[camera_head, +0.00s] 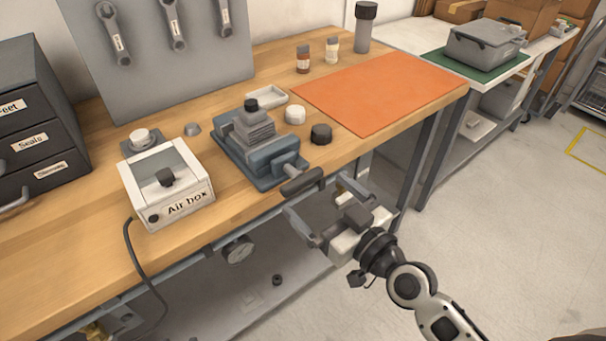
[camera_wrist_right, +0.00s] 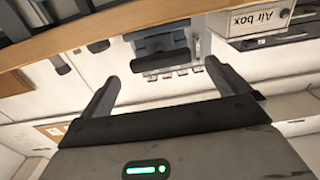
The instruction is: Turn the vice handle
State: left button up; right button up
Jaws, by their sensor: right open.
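The blue-grey vice (camera_head: 262,160) stands near the front edge of the wooden workbench, with a stepped grey block topped by a black knob in it. Its dark handle (camera_head: 302,182) sticks out past the bench edge toward the right gripper. My right gripper (camera_head: 318,199) is open and empty, just in front of and below the handle, its two fingers spread to either side and apart from it. My left gripper is not in view.
The white Air box (camera_head: 168,188) stands left of the vice, its cable hanging over the front edge. An orange mat (camera_head: 380,90) covers the bench's right part.

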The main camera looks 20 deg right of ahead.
aim_at(306, 185)
jog(key=x, duration=0.5)
jog(key=shift+w+a+p, duration=0.15)
jog(key=shift+w+p, duration=0.15)
jog(key=shift+p, duration=0.05)
jog(key=c, duration=0.9)
